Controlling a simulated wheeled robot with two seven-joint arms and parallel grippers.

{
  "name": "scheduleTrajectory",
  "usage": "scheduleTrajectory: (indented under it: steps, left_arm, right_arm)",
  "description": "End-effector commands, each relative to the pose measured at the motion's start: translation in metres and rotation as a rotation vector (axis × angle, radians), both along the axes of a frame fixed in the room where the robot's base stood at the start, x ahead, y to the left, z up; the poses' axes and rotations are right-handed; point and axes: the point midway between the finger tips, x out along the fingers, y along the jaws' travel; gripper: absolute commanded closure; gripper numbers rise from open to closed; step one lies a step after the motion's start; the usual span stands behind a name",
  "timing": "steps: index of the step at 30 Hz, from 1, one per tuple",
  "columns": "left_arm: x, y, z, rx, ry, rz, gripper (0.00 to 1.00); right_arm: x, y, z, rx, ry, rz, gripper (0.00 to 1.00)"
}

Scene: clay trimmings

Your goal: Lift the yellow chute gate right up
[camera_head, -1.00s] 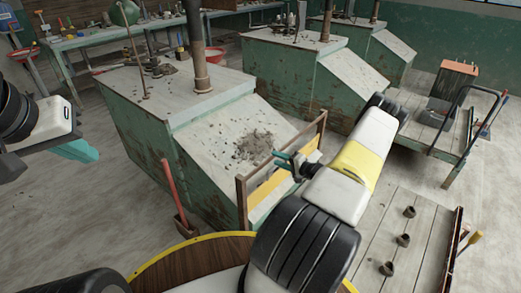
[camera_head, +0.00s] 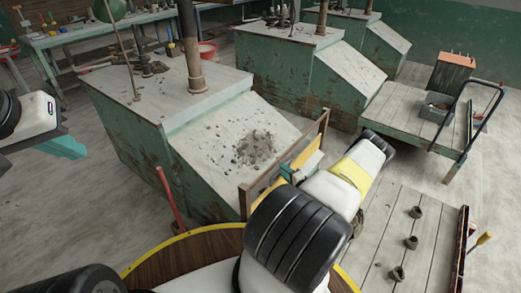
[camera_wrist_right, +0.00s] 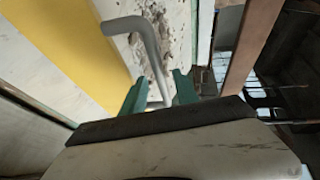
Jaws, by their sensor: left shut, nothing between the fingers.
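The yellow chute gate (camera_head: 284,172) sits between brown posts at the lower end of the nearest sloped chute, partly hidden by my right arm. In the right wrist view the gate (camera_wrist_right: 80,45) is a yellow panel at upper left, with a bent grey handle (camera_wrist_right: 150,42) beside it. My right gripper (camera_wrist_right: 160,78) has its teal fingers apart, with the handle's bar running between them; whether they touch it I cannot tell. My left gripper (camera_head: 72,150) is shut and empty at the left edge, away from the gate.
Clay scraps (camera_head: 256,148) lie on the chute slope. A red-handled tool (camera_head: 168,193) stands by the chute's left side. A plank platform (camera_head: 385,240) with several small dark pieces lies at right. A cart (camera_head: 400,112) stands behind it. Bare floor lies between them.

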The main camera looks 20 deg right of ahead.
Motion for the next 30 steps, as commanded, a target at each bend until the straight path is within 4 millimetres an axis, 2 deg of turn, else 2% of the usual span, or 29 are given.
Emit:
scheduleTrajectory:
  steps: [3, 9, 20, 26, 30]
  left_arm:
    - [0.0, 0.0, 0.0, 0.0, 0.0, 0.0, 1.0]
    - [0.0, 0.0, 0.0, 0.0, 0.0, 0.0, 1.0]
    - [0.0, 0.0, 0.0, 0.0, 0.0, 0.0, 1.0]
    - [0.0, 0.0, 0.0, 0.0, 0.0, 0.0, 1.0]
    - [0.0, 0.0, 0.0, 0.0, 0.0, 0.0, 1.0]
  right_arm:
    - [0.021, 0.004, -0.004, 0.001, -0.002, 0.002, 0.64]
    - [0.044, 0.005, -0.008, 0.0, -0.001, 0.001, 0.64]
    - [0.051, 0.006, -0.009, 0.001, -0.001, 0.001, 0.64]
    - [0.051, 0.006, -0.009, 0.001, -0.001, 0.001, 1.0]
    - [0.051, 0.006, -0.009, 0.001, -0.001, 0.001, 1.0]
